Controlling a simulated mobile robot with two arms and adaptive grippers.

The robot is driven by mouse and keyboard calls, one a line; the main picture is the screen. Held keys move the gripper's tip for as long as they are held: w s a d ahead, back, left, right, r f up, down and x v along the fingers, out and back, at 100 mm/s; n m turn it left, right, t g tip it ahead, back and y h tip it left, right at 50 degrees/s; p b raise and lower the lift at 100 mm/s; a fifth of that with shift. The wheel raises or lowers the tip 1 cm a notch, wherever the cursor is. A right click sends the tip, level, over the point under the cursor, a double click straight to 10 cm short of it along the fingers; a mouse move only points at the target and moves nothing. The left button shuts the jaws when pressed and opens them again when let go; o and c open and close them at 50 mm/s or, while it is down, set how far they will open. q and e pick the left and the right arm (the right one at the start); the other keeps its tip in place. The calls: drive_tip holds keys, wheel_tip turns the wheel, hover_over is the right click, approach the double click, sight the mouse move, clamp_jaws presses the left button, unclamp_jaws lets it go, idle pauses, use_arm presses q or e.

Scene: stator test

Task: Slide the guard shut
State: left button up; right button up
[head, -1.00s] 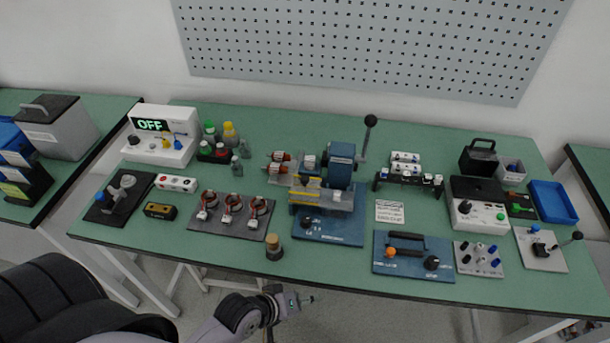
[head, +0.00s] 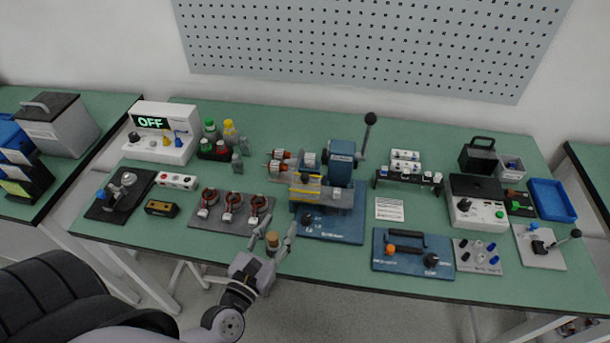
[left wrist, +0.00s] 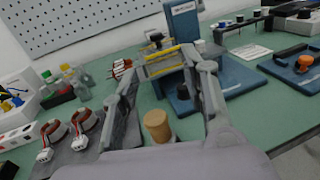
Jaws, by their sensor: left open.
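The blue machine (head: 341,160) stands at the middle of the green table on a blue base. At its front is a guard (head: 307,188) with yellow bars over a grey block; how far it stands open I cannot tell. The guard also shows in the left wrist view (left wrist: 163,62), beyond my fingers. My left gripper (head: 273,227) is open at the table's front edge, in front of and left of the machine. Its fingers also show in the left wrist view (left wrist: 162,95), spread wide with nothing gripped. My right gripper is not in view.
A grey mat (head: 230,224) with several copper-wound stators lies to the left. A blue panel with a black handle (head: 411,252) lies right. A tall black-knobbed lever (head: 368,135) rises behind the machine.

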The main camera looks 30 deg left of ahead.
sight(304, 180)
use_arm(q)
drive_tip(key=shift+w+a+n, duration=0.15)
drive_tip(key=shift+a+n, duration=0.1)
drive_tip(key=shift+n, duration=0.05)
drive_tip(key=shift+w+r, duration=0.1)
drive_tip(key=shift+w, duration=0.25)
drive_tip(key=w+p, duration=0.1)
drive_tip(key=w, duration=0.4)
drive_tip(key=w+p, duration=0.2)
drive_tip(key=w, duration=0.4)
drive_tip(key=w+a+p, duration=0.1)
drive_tip(key=w, duration=0.4)
drive_tip(key=shift+w+p, duration=0.2)
drive_tip(key=shift+p, duration=0.1)
clamp_jaws()
drive_tip(key=shift+d, duration=0.15)
